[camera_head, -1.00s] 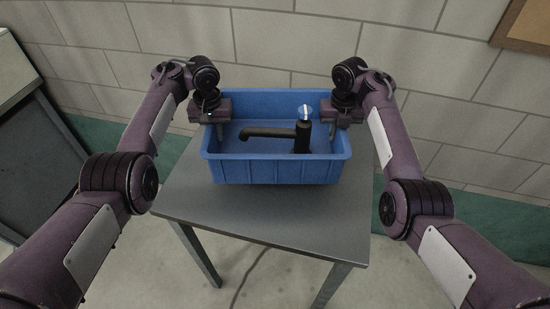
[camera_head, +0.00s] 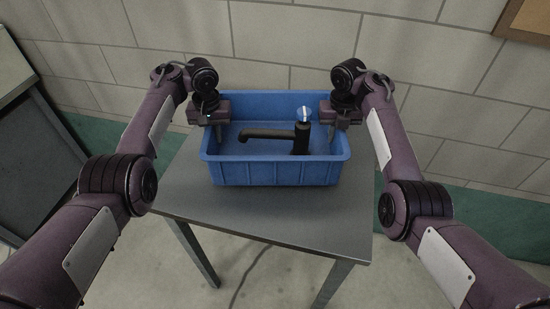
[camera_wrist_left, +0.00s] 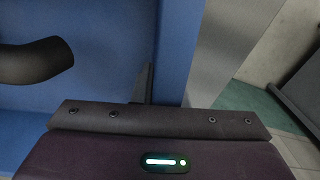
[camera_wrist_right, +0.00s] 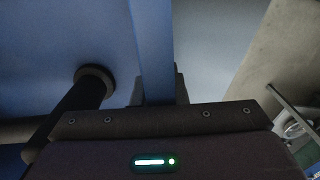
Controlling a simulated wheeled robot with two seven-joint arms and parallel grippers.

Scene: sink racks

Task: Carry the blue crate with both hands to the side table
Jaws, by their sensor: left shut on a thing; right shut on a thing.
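The blue crate (camera_head: 275,173) is upright over the grey side table (camera_head: 265,222); I cannot tell whether its base touches the top. A black faucet (camera_head: 302,138) with a blue-and-white top is inside it. My left gripper (camera_head: 218,128) is shut on the crate's left wall, which also shows in the left wrist view (camera_wrist_left: 178,50). My right gripper (camera_head: 332,128) is shut on the right wall, seen in the right wrist view (camera_wrist_right: 152,45). The fingertips are partly hidden by the walls and gripper bodies.
A block wall (camera_head: 300,55) with a green lower band stands behind the table. A dark cabinet-like piece (camera_head: 35,140) is at the far left. A brown-framed board (camera_head: 525,20) hangs at the upper right. Bare tabletop shows in front of the crate.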

